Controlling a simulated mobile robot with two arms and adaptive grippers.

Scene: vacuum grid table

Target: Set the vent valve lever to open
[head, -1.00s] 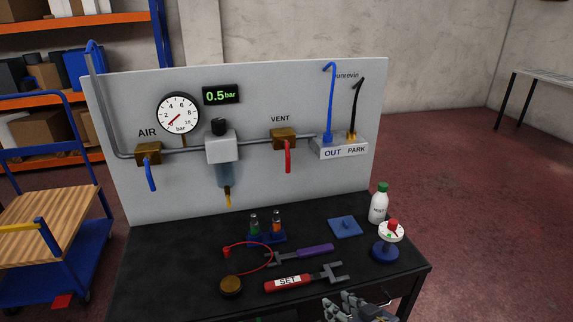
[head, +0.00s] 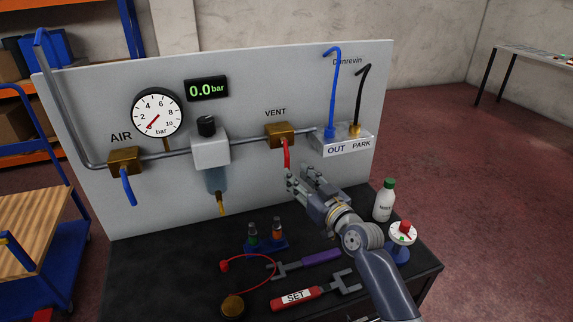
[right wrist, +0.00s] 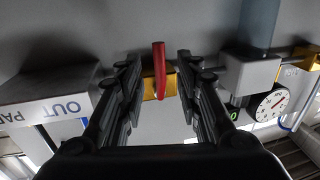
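The vent valve (head: 280,135) is a brass block on the upright panel under the word VENT. Its red lever (head: 286,153) hangs down from it, and its lower end is close to my right fingertips. My right gripper (head: 298,178) is open in front of the panel, just below the valve. In the right wrist view the red lever (right wrist: 159,72) stands between the two spread fingers of the gripper (right wrist: 159,65), with a gap on each side. My left gripper is not in view.
The blue air lever (head: 127,188) hangs down at the left, and the display (head: 207,90) reads 0.0 bar. The OUT/PARK block (head: 343,143) with blue and black hoses is right of the valve.

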